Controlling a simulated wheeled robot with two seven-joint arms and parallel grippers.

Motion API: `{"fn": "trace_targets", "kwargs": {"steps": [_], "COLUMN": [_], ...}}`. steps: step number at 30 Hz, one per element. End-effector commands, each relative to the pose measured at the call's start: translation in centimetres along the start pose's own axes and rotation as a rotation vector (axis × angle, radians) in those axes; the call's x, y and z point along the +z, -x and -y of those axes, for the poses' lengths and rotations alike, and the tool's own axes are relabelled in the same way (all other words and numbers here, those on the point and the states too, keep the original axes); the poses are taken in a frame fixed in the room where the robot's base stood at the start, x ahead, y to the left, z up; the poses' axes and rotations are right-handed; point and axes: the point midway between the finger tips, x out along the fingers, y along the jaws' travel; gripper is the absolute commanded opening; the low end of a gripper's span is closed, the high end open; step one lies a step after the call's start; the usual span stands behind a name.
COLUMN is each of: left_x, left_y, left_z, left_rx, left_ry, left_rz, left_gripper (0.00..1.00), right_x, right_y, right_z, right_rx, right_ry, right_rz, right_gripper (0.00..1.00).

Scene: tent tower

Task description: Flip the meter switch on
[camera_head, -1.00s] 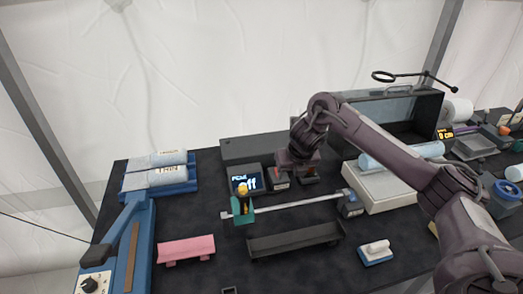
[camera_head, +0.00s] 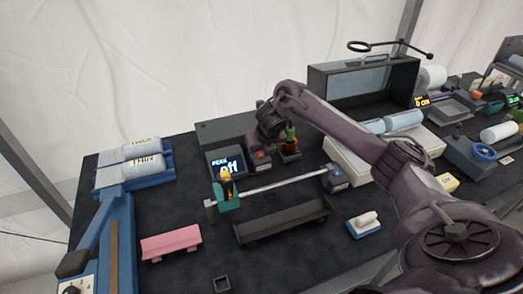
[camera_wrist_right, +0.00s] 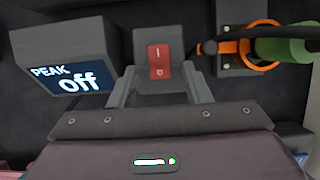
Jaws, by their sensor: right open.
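The meter (camera_head: 227,166) is a dark box whose screen reads "PEAK off"; its screen also shows in the right wrist view (camera_wrist_right: 68,78). Beside it is a small grey box with a red rocker switch (camera_wrist_right: 158,62), marked with a white line near its top; the box also shows in the head view (camera_head: 259,158). My right gripper (camera_wrist_right: 158,88) is open, with its two fingers at either side of the near part of the switch box. Nothing is held between them. I cannot tell whether the fingers touch the box. My left gripper is not in view.
A stand with an orange ring and green handle (camera_wrist_right: 285,46) is close right of the switch. A metal rail with a teal slider (camera_head: 227,200) lies in front of the meter. A dark trough (camera_head: 285,222) and pink tray (camera_head: 170,242) lie nearer.

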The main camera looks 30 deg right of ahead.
Motion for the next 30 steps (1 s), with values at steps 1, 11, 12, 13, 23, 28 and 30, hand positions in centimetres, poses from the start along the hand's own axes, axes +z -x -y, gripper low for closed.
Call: {"fn": "trace_targets", "kwargs": {"steps": [1,11,12,13,23,28,30], "left_x": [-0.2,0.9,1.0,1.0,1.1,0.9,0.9], "left_y": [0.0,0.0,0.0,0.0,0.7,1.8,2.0], "left_z": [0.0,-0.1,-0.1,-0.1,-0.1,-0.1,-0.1], "left_rx": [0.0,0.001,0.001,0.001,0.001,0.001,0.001], "left_ry": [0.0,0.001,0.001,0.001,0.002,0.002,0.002], "left_rz": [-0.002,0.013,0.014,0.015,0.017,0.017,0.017], "left_gripper": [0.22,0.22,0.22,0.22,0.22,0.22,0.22], "right_x": [0.0,0.0,0.0,0.0,0.4,0.8,0.9], "right_y": [-0.1,-0.1,-0.1,0.0,0.2,0.2,0.1], "right_z": [0.0,0.0,0.0,0.0,0.0,0.0,0.0], "right_rx": [0.0,0.0,0.0,0.0,0.001,0.0,0.0], "right_ry": [0.0,0.0,0.0,0.0,-0.004,-0.005,-0.005], "right_rz": [0.0,0.0,0.0,0.0,-0.033,-0.124,-0.16], "right_gripper": [0.44,0.23,0.17,0.14,0.0,0.0,0.0]}}
